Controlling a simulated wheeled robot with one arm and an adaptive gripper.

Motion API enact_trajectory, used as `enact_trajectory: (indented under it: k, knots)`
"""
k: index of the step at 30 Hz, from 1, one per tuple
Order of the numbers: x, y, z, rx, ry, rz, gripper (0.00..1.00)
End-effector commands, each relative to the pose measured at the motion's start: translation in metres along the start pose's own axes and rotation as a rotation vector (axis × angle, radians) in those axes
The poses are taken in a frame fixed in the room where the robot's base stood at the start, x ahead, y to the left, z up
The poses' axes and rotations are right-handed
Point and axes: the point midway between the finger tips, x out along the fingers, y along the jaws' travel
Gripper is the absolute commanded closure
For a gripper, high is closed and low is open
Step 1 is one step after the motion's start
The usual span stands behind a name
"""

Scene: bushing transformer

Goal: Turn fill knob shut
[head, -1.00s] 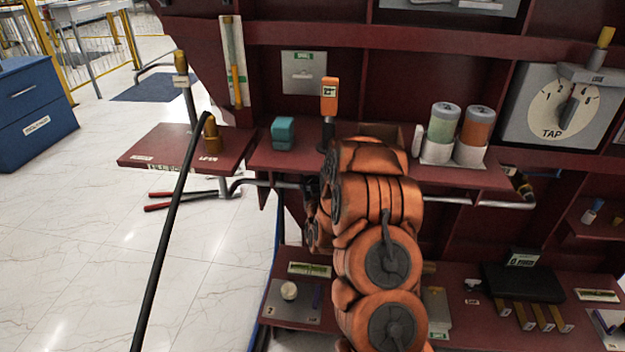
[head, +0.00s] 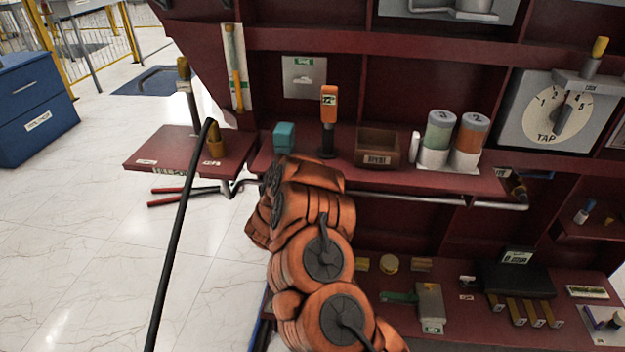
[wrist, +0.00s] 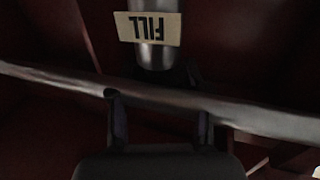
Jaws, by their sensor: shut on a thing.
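In the wrist view, a cream tag (wrist: 148,28) reads FILL upside down on a silver cylinder (wrist: 155,57). A grey pipe (wrist: 55,82) crosses just below it. The dark fingers of my gripper (wrist: 160,118) stand apart at the pipe, under the tag. My gripper (head: 268,190) shows only in part in the head view, at the shelf's underside, mostly behind my orange arm. It is shut on what seems to be the fill knob, which is too dark between the fingers to make out.
Above my gripper, the red shelf (head: 400,170) carries a teal block (head: 284,136), an orange-topped tool (head: 328,105), an open box (head: 378,147) and two cylinders. Red handles (head: 180,196) stick out left under a side shelf. A lower shelf holds small parts.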

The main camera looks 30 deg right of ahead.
Motion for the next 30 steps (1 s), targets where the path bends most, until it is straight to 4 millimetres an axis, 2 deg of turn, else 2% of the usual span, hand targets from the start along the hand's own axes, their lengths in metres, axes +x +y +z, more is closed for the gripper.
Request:
enact_trajectory:
  k: [30]
  knots:
    - [0.0007,-0.0003,0.0038,0.004,0.004,0.583,0.87]
